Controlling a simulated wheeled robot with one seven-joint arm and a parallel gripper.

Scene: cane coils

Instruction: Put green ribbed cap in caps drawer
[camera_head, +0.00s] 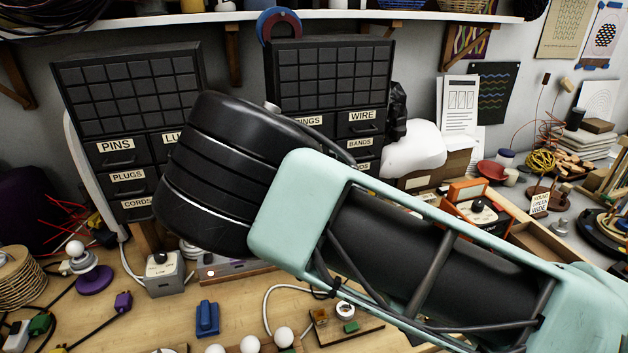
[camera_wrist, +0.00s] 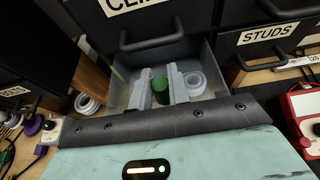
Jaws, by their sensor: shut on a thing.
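The green ribbed cap (camera_wrist: 160,82) shows in the wrist view between the two pale fingers of my gripper (camera_wrist: 160,88), which is shut on it. The fingers and cap are over or inside an open grey drawer (camera_wrist: 212,72) that is pulled out from a dark cabinet. Its own label does not show, so I cannot tell its name. A white ringed piece (camera_wrist: 196,83) lies in the drawer just right of the fingers. Whether the cap touches the drawer floor cannot be told. In the head view my arm hides the gripper, the cap and the open drawer.
A closed drawer, its label cut off at "CLI" (camera_wrist: 123,4), is above the open one. A drawer marked STUDS (camera_wrist: 264,33) is to the right. A wooden block (camera_wrist: 90,75) and a red device (camera_wrist: 303,112) flank the drawer. Small parts clutter the bench (camera_head: 235,298).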

